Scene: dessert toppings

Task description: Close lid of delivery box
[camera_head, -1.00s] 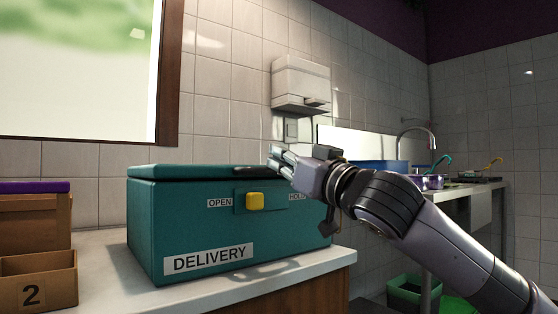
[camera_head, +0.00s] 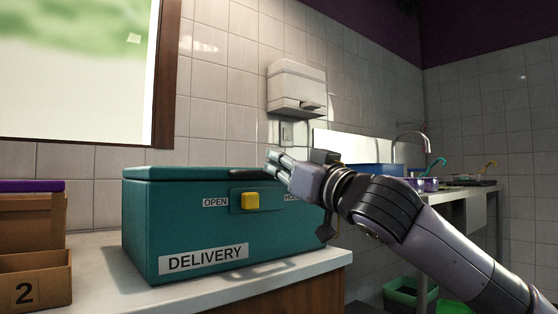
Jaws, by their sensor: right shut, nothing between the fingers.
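The teal delivery box (camera_head: 180,230) stands on the white counter, with a "DELIVERY" label on its front. Its lid (camera_head: 200,174) lies flat along the top of the box and looks down. A yellow button (camera_head: 251,201) sits on the front panel between the "OPEN" and "HOLD" labels. My right gripper (camera_head: 273,166) is shut and empty. Its fingers are at the lid's front edge near the dark handle, right of the button. I cannot tell whether they touch the lid. My left gripper is not in view.
A brown bin marked "2" (camera_head: 40,282) and a brown box with a purple top (camera_head: 30,216) stand at the left. The counter (camera_head: 115,280) is bare in front of the delivery box. A sink area with purple pots (camera_head: 424,184) lies at the right.

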